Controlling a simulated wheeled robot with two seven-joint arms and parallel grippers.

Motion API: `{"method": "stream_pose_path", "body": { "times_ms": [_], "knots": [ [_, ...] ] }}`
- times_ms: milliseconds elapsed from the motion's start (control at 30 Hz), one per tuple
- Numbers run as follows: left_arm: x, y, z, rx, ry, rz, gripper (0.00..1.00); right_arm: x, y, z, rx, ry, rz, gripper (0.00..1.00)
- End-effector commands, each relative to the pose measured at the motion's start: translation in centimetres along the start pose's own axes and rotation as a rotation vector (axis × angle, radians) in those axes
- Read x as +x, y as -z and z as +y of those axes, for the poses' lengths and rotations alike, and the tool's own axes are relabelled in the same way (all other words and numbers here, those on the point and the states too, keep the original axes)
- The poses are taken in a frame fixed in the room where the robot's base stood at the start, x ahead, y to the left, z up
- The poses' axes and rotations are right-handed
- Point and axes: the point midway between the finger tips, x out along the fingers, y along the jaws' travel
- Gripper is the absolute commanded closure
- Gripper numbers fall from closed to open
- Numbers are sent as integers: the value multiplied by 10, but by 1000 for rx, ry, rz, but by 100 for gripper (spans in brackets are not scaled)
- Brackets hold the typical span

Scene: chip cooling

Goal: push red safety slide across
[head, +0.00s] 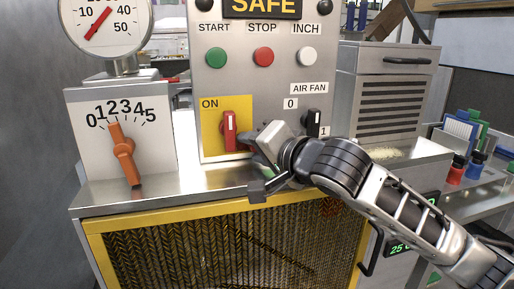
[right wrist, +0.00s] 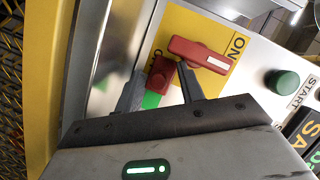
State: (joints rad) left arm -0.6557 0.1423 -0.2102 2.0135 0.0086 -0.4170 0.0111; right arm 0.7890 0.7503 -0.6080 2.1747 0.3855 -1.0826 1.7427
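The red safety slide (right wrist: 161,76) is a small red block over a green strip, seen in the right wrist view at the edge of the yellow plate. My right gripper (right wrist: 161,80) is open, with one finger on each side of the slide and small gaps visible. In the head view my right gripper (head: 256,165) is at the lower right of the yellow plate (head: 208,112) and mostly hides the slide. A red switch handle (head: 229,131) stands on that plate; it also shows just beyond the fingers in the right wrist view (right wrist: 197,53). My left gripper is not in view.
The panel has a green START button (head: 216,57), a red STOP button (head: 263,56) and a white INCH button (head: 307,56). A black air fan switch (head: 313,122) is close beside my right gripper. An orange dial (head: 124,153) stands at left, clear of the arm.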

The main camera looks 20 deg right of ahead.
Motion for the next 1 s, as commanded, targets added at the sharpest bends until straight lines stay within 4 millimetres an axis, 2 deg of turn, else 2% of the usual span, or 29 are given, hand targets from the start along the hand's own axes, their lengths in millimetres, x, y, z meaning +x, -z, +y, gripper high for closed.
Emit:
{"method": "stream_pose_path", "body": {
  "times_ms": [233, 367, 467, 767, 800, 900, 1000],
  "knots": [
    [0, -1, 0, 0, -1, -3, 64, 0, 1, 0, -1, 1, 1, 60],
    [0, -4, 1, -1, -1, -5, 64, -8, 0, 0, 0, 1, 1, 60],
    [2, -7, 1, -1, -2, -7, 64, -23, 0, 1, -2, 2, 2, 60],
    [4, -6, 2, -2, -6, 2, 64, -83, -1, 2, -3, 1, 1, 60],
    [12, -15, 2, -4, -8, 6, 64, -83, -2, 5, 0, 5, 6, 60],
    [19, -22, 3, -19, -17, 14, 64, -91, -2, 5, 2, 7, 7, 60],
    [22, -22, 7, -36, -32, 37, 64, -101, -3, 6, 0, 7, 6, 60]
  ]
}}
